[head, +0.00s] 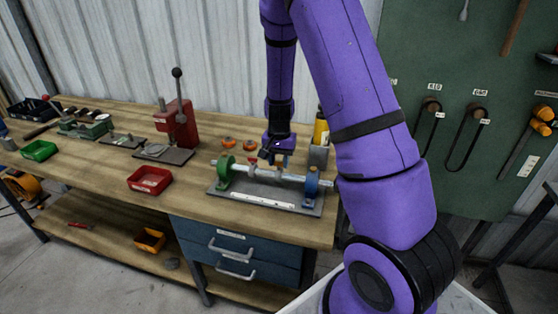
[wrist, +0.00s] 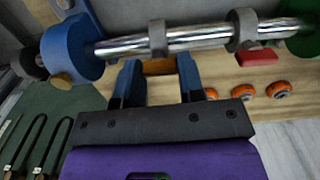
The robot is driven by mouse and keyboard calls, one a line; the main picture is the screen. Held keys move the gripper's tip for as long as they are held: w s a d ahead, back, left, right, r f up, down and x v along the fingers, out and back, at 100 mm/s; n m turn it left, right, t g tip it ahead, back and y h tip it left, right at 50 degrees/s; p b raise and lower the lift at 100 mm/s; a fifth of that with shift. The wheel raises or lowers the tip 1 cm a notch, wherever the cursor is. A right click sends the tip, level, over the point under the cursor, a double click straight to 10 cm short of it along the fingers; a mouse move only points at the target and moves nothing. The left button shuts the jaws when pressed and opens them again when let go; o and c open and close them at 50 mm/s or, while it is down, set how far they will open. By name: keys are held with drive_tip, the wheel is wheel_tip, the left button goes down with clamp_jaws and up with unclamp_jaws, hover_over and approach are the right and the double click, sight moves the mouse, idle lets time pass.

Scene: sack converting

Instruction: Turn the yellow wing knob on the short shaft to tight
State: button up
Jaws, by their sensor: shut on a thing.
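The short shaft (head: 296,179) lies across a green bearing block (head: 225,172) and a blue bearing block (head: 312,183) on a grey base plate. In the wrist view the shaft (wrist: 200,39) carries two grey collars. The yellow wing knob (wrist: 158,67) looks orange-yellow and sits at the collar (wrist: 158,38) nearer the blue block. My gripper (wrist: 158,72) has one blue finger on each side of the knob and is shut on it. The knob's far side is hidden. In the head view my gripper (head: 276,160) reaches down over the shaft.
A red knob (wrist: 257,57) sits at the other collar. Orange ringed wheels (wrist: 243,92) lie on the bench nearby. A yellow bottle (head: 321,127) and a grey container (head: 318,157) stand close behind the fixture. A red press (head: 178,125) and a red tray (head: 150,181) are to the left.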

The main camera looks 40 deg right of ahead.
sight(279, 162)
idle(0.4)
drive_tip(key=o, duration=0.9)
drive_tip(key=shift+o, duration=0.2)
wheel_tip(279, 162, up, 11)
drive_tip(key=shift+f, duration=0.1)
idle(0.3)
